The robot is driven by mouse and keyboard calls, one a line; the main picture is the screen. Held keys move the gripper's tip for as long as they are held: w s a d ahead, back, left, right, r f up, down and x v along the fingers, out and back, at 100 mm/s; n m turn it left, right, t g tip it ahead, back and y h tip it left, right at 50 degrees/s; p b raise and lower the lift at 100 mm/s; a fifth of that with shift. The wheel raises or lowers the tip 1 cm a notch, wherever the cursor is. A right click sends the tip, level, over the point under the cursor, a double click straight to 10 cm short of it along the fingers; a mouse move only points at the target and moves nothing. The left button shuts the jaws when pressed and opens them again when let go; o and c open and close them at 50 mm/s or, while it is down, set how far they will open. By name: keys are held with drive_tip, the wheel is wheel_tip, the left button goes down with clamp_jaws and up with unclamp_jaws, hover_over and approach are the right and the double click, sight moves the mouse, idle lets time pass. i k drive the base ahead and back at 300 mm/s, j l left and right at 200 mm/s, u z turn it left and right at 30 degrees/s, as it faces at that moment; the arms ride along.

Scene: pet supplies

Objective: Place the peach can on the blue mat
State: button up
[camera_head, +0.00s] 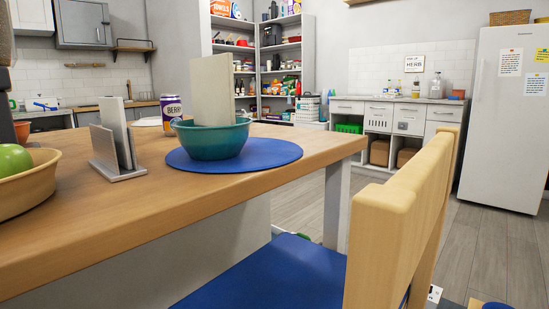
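The round blue mat (272,155) lies on the wooden table near its right end. A teal bowl (211,141) stands on it. A tall pale slab (212,88) rises from or behind the bowl; I cannot tell which. A purple and white can labelled "BERRY" (172,110) stands on the table behind the bowl, at its left. I make out no can that is clearly marked as peach. I cannot make out my gripper in this view.
A grey holder with upright panels (122,150) stands left of the mat. A tan bowl with a green apple (15,158) sits at the left edge. A wooden chair (392,215) with a blue seat stands at the table's front right. Bare tabletop (150,205) lies in front.

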sight(254, 144)
drive_tip(key=i+l+z, duration=0.1)
drive_tip(key=z, duration=0.3)
drive_tip(key=i+l+z, duration=0.15)
drive_tip(key=z, duration=0.25)
drive_tip(key=i+l+z, duration=0.15)
drive_tip(key=z, duration=0.25)
drive_tip(key=i+l, duration=0.2)
drive_tip(key=i, duration=0.2)
drive_tip(key=i+l, duration=0.2)
drive_tip(key=i, duration=0.2)
drive_tip(key=i+l, duration=0.2)
drive_tip(key=i, duration=0.2)
drive_tip(key=i+u, duration=0.25)
drive_tip(key=u, duration=0.15)
drive_tip(key=i+u, duration=0.35)
drive_tip(key=i+l+u, duration=0.1)
drive_tip(key=u, duration=0.3)
